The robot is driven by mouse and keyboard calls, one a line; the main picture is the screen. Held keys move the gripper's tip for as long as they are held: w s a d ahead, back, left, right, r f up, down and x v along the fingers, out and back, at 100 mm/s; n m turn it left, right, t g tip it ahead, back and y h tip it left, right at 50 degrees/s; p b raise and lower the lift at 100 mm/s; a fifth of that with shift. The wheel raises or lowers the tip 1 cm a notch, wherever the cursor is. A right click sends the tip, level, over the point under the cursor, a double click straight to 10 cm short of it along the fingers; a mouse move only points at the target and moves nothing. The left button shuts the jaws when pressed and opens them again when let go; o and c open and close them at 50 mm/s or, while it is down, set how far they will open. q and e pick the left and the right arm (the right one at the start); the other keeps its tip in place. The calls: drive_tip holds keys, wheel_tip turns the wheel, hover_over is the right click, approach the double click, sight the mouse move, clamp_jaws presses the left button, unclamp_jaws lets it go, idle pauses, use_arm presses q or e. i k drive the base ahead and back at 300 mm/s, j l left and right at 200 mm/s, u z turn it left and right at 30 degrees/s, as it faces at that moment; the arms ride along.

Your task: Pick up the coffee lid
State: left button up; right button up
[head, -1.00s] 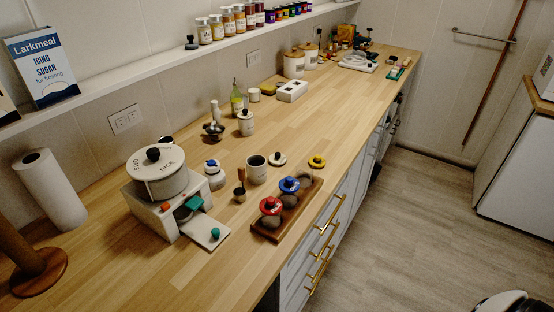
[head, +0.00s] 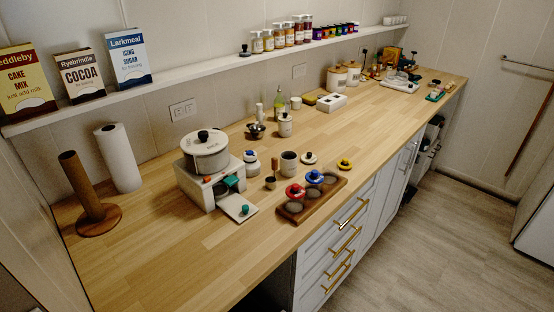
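A small pale round lid with a dark knob (head: 308,158) lies on the wooden counter, just right of an open grey-white canister (head: 289,164) with a dark inside. The canister's lettering is too small to read, so I cannot confirm that this is the coffee lid. Other knobbed lids are near: a red one (head: 295,191) and a blue one (head: 314,177) at the wooden tray (head: 296,217), and a yellow one (head: 344,164) beyond it. A lidded white jar (head: 251,163) stands to the left. Neither of my grippers is in view.
A white box-like stand (head: 194,188) with a lidded pot (head: 205,155) stands left of the canister. A paper roll (head: 118,160) and a wooden holder (head: 88,195) are farther left. The counter's front left is clear. Drawers with brass handles (head: 350,212) face the open floor.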

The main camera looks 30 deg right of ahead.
sight(309, 158)
drive_tip(key=l+u, duration=1)
drive_tip(key=l, duration=0.15)
